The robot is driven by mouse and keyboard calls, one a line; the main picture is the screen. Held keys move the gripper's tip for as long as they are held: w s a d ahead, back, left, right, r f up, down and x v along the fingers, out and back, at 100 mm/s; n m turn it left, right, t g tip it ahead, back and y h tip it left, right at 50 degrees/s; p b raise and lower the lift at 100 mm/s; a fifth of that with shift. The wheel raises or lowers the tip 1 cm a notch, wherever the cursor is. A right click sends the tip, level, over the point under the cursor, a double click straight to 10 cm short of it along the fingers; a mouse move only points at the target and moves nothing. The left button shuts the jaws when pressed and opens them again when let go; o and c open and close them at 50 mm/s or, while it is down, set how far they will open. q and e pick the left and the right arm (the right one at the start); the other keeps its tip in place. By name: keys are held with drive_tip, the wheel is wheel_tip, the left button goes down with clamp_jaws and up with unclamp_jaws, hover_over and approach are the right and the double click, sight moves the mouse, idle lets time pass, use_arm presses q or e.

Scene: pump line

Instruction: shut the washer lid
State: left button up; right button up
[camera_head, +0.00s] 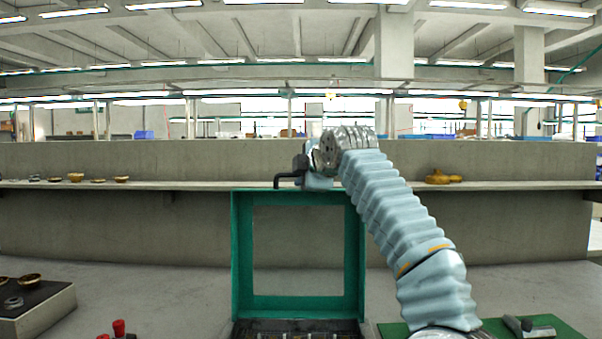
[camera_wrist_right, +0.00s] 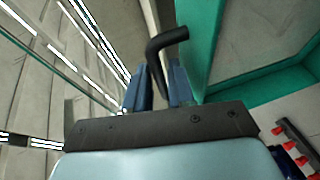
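The washer lid (camera_head: 243,255) is a green frame with a clear pane. It stands upright at the back of the washer, whose dark opening (camera_head: 298,327) shows below it. A black bent handle (camera_head: 284,180) sits at the lid's top edge. My right gripper (camera_head: 308,176) is at that top edge, with its arm coming over from the right. In the right wrist view, the handle (camera_wrist_right: 168,40) runs down between the two blue fingers (camera_wrist_right: 157,92), which look closed on it. The green lid (camera_wrist_right: 205,45) is just right of them. My left gripper is out of view.
A grey wall with a ledge (camera_head: 480,185) runs behind the lid, holding small brass parts (camera_head: 76,177). A side block (camera_head: 38,310) with rings is at lower left, near red-capped items (camera_head: 118,327). A green mat (camera_head: 560,326) with a grey part lies at lower right.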

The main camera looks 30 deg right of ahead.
drive_tip(key=shift+w+d+f, duration=0.15)
drive_tip(key=shift+w+f, duration=0.05)
drive_tip(key=shift+w, duration=0.5)
clamp_jaws()
